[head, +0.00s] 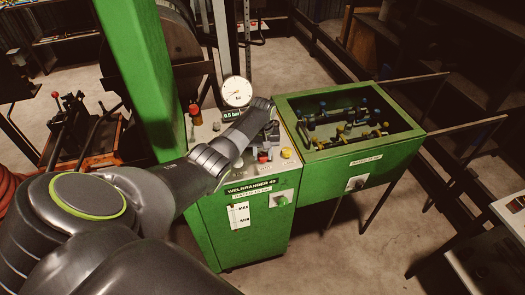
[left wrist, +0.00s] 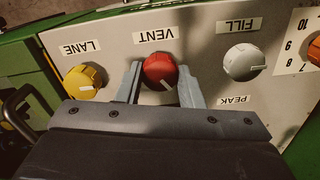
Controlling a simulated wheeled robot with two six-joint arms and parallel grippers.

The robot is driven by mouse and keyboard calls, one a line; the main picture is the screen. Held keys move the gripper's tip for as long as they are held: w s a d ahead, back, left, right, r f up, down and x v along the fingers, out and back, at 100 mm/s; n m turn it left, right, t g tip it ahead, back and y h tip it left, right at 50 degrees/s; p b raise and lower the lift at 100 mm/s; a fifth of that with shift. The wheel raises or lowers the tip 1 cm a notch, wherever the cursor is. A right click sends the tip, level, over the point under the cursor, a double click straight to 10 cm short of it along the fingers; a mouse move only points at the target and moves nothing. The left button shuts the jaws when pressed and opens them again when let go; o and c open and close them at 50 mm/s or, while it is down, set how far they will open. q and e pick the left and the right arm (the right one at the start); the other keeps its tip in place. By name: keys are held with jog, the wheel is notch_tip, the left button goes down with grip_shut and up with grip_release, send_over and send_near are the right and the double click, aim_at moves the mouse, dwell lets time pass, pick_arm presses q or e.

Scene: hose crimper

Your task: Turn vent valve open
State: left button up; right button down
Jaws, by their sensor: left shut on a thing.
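The vent valve is a red round knob (left wrist: 160,70) under the VENT label in the left wrist view, where the panel appears upside down. A white mark on the knob points toward the lower right of that view. My left gripper (left wrist: 160,76) has one finger on each side of the knob and is shut on it. In the head view the red knob (head: 262,157) shows on the green machine's sloping panel, below the left gripper (head: 265,143). The exact finger contact is hidden there. My right gripper is not in view.
A yellow LANE knob (left wrist: 84,82) and a grey FILL knob (left wrist: 244,62) flank the vent knob closely. A dial gauge (head: 237,91) and a small green display (head: 232,113) stand behind. An open green bin (head: 368,165) with fittings adjoins on the right.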

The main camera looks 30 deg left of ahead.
aim_at(262, 155)
pick_arm(q)
jog(key=m+p, duration=0.1)
jog(key=m, duration=0.5)
jog(key=shift+r, duration=0.1)
jog(key=shift+w+m, duration=0.1)
jog(key=shift+m, duration=0.2)
dwell(0.3)
jog(key=o, duration=1)
jog(key=shift+r, duration=0.1)
jog(key=shift+r, duration=0.3)
notch_tip(262, 155, up, 17)
jog(key=b, duration=0.2)
jog(key=shift+f+b, duration=0.2)
jog(key=shift+b, duration=0.15)
jog(key=shift+f, duration=0.1)
